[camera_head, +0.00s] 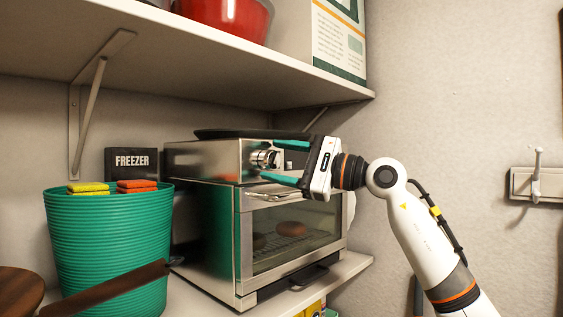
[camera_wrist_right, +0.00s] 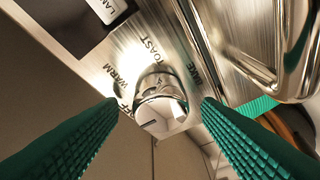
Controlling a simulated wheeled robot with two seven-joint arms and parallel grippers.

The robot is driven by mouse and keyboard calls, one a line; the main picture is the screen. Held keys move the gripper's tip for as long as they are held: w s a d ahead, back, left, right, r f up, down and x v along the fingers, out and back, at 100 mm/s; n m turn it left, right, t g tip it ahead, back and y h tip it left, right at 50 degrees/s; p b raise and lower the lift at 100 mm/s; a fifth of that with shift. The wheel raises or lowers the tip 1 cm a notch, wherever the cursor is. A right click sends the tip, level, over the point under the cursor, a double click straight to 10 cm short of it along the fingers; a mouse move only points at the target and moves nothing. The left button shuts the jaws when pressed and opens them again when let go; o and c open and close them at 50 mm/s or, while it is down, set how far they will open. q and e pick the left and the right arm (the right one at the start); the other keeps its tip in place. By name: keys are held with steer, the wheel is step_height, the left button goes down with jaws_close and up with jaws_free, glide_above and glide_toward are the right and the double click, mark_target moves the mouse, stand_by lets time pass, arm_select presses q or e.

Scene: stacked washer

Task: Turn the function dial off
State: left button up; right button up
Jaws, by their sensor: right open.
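The function dial (camera_head: 264,158) is a shiny chrome knob on the steel toaster oven (camera_head: 208,160). In the right wrist view, the dial (camera_wrist_right: 160,92) shows in the middle, with the labels OFF, WARM, TOAST and BAKE printed around it. I cannot tell which label it points to. My right gripper (camera_head: 268,160) is open in front of the panel, its green fingers above and below the dial in the head view. In the wrist view the fingers (camera_wrist_right: 158,105) are on either side of the dial, apart from it. My left gripper is not in view.
A chrome door handle (camera_wrist_right: 298,60) is close to one finger. A green bin (camera_head: 105,245) with sponges and a FREEZER box (camera_head: 132,162) stand left of the oven. A shelf (camera_head: 200,50) hangs above. A dark flat object (camera_head: 235,133) lies on the oven. Free room is at right.

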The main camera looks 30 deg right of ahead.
steer(key=shift+s+d+f+b, duration=0.2)
steer(key=shift+s+b, duration=0.05)
steer(key=shift+b, duration=0.1)
steer(key=b+v, duration=0.5)
steer(key=v, duration=0.6)
steer(key=shift+d+r+b, duration=0.15)
steer(key=shift+r+b, duration=0.05)
steer(key=shift+b, duration=0.1)
steer(key=shift+s, duration=0.15)
